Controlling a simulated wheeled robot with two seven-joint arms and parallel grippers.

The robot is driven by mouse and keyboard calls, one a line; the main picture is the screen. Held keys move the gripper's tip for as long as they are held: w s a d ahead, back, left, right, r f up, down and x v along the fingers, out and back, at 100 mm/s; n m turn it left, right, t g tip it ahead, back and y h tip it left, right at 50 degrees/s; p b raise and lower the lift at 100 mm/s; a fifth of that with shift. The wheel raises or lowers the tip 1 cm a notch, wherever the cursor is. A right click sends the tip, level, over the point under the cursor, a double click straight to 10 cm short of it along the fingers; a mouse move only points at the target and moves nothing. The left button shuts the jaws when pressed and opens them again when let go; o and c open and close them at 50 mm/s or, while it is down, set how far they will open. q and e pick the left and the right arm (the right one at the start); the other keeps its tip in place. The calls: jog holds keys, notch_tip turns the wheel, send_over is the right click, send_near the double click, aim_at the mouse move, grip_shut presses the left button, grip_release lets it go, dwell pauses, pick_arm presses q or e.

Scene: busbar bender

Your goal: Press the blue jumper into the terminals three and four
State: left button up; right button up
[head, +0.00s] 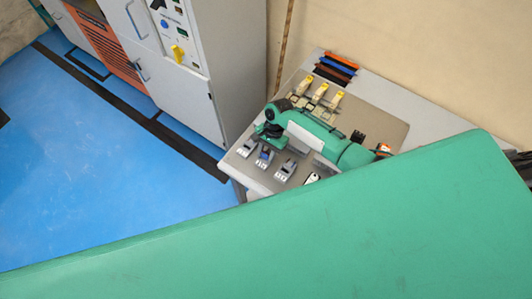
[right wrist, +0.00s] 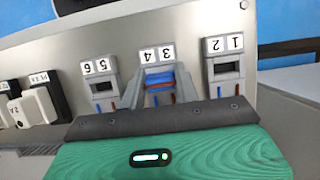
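The blue jumper (right wrist: 159,80) sits in the slot of the middle terminal block, labelled 3 and 4 (right wrist: 158,55), in the right wrist view, where the labels are upside down. I cannot tell whether it is fully seated. In the head view a bit of blue shows at this block (head: 265,156). Blocks 5-6 (right wrist: 101,80) and 1-2 (right wrist: 224,62) stand on either side with dark slots. My right gripper (head: 270,133) is over the blocks, close to the middle one. My left gripper is not in view.
Several coloured strips (head: 336,67) lie at the back of the bench, with yellow-topped parts (head: 320,91) in front of them. A white module marked 2A (right wrist: 35,108) is beside block 5-6. A grey cabinet (head: 190,90) stands left of the bench. The near bench area is hidden.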

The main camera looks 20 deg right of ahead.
jog(key=o, duration=0.5)
jog(key=shift+s, duration=0.1)
jog(key=shift+b+v, duration=1.8)
jog(key=shift+v, duration=5.05)
